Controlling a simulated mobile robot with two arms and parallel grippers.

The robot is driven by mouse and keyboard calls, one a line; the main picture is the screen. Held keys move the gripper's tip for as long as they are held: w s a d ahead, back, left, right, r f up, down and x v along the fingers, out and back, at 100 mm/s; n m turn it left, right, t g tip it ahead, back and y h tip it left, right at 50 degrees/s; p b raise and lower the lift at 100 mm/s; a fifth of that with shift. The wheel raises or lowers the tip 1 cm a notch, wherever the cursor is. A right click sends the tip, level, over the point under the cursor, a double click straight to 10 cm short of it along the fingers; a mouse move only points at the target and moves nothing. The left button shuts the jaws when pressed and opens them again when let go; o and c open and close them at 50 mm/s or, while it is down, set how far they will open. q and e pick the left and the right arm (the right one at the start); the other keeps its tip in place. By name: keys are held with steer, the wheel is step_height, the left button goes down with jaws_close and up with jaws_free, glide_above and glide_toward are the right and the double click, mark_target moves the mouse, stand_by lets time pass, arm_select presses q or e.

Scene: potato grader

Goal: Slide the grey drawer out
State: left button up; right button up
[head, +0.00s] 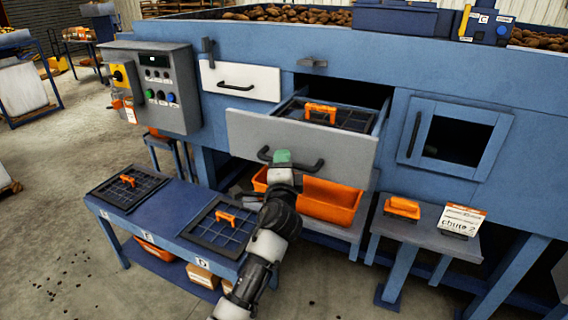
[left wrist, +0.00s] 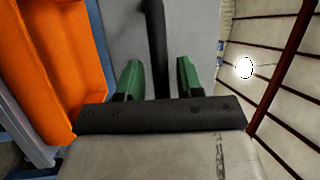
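The grey drawer (head: 300,142) stands partly out of the blue machine, with a black bar handle (head: 290,160) on its front. Inside it lies a dark mesh screen with an orange grip (head: 320,113). My left gripper (head: 281,160), with green fingers, is at the left part of the handle. In the left wrist view, the two green fingers (left wrist: 160,80) stand apart on either side of the black handle bar (left wrist: 156,45), with a visible gap on the right side. The grey drawer front (left wrist: 200,30) is behind it. My right gripper is not in view.
A white drawer (head: 240,82) is shut at the upper left, beside a control box (head: 155,88). An orange bin (head: 325,203) sits below the grey drawer. A blue bench (head: 170,212) with two screens stands front left, and a small table (head: 425,232) on the right.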

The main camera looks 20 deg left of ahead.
arm_select(q)
steer(key=shift+s+r, duration=0.1)
steer(key=shift+d, duration=0.1)
steer(key=b+v, duration=0.2)
steer(key=v, duration=0.8)
steer(key=shift+s+b, duration=0.35)
steer(key=shift+b, duration=0.05)
